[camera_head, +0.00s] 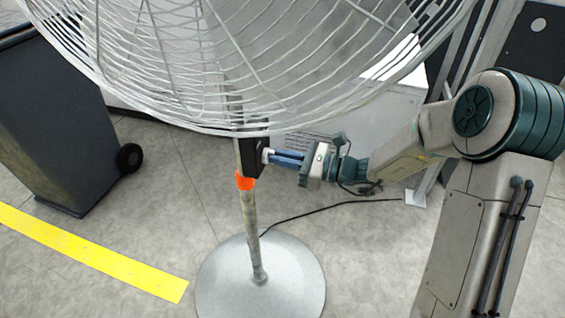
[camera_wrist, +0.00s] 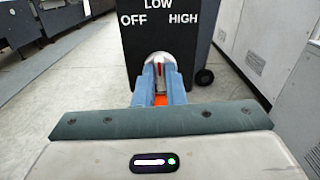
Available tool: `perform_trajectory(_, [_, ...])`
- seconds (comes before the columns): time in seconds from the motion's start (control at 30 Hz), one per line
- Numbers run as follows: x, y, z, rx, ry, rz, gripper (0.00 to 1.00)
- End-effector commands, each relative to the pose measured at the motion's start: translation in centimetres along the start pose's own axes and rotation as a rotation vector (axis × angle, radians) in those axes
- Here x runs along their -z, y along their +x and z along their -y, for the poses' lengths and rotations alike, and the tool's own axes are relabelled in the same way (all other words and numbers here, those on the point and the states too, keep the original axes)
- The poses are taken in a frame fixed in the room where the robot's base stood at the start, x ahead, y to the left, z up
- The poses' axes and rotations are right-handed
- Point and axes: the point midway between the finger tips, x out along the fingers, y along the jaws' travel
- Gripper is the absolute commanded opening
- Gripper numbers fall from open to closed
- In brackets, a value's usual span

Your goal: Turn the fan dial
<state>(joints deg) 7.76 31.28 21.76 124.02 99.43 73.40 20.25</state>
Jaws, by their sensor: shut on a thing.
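The large wire-caged fan (camera_head: 240,60) stands on a pole with a round grey base (camera_head: 262,285). A black control box (camera_head: 250,158) is on the pole just under the cage, above an orange band (camera_head: 244,181). In the wrist view the box face (camera_wrist: 160,40) reads OFF, LOW and HIGH around a pale round dial (camera_wrist: 160,60). The dial has a red mark between my fingers. My gripper (camera_head: 272,156) reaches the box from the right; its blue fingers (camera_wrist: 159,78) are shut on the dial and hide part of it.
A dark wheeled bin (camera_head: 50,110) stands at the left, near a yellow floor stripe (camera_head: 90,252). A black cable (camera_head: 330,208) runs over the floor to the right of the pole. Light cabinets (camera_wrist: 260,45) stand at the right in the wrist view.

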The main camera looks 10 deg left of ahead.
Motion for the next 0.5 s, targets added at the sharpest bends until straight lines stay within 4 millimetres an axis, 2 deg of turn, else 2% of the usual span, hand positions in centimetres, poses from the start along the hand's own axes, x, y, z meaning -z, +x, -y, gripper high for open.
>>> perform_trajectory(0.03, [0.49,-0.07,-0.03,0.001,-0.046,-0.002,0.0])
perform_trajectory(0.5, [0.64,-0.06,-0.28,0.0,-0.473,-0.002,0.0])
